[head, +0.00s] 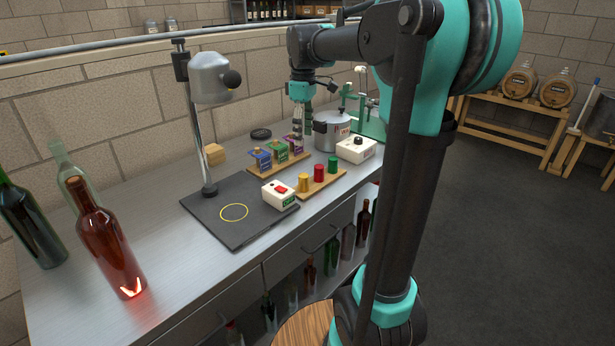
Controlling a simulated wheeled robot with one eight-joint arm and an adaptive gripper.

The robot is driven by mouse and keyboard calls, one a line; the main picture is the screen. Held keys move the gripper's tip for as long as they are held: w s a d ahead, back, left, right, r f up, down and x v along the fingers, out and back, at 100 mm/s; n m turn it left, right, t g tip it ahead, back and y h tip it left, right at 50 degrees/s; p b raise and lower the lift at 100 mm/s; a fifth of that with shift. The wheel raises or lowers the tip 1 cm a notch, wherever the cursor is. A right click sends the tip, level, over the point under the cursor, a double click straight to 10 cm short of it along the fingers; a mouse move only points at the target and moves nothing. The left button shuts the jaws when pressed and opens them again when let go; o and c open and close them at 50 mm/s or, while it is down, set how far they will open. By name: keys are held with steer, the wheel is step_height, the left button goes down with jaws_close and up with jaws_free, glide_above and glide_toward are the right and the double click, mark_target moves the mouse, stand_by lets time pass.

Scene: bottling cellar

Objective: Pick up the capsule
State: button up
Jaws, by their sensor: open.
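Three small capsules stand upright in a row on a wooden board (322,187) on the steel bench: a yellow one (303,183), a red one (318,173) and a green one (333,164). My gripper (302,136) points down, open, above the back part of the bench. In the picture it is above and behind the capsules, near the small coloured boxes, and apart from the capsules. Nothing shows between its fingers, though they are small in this view.
Behind the capsules stand blue (261,158), green (277,150) and purple (293,144) boxes. A metal pot (331,130) and white box (356,149) are to the right. A switch box (280,194), black mat (227,230), stand-mounted heater (210,78) and bottles (105,240) are left.

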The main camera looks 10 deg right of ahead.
mark_target(304, 175)
step_height(304, 175, down, 17)
steer(key=shift+f, duration=0.1)
stand_by(0.6)
steer(key=c, duration=0.7)
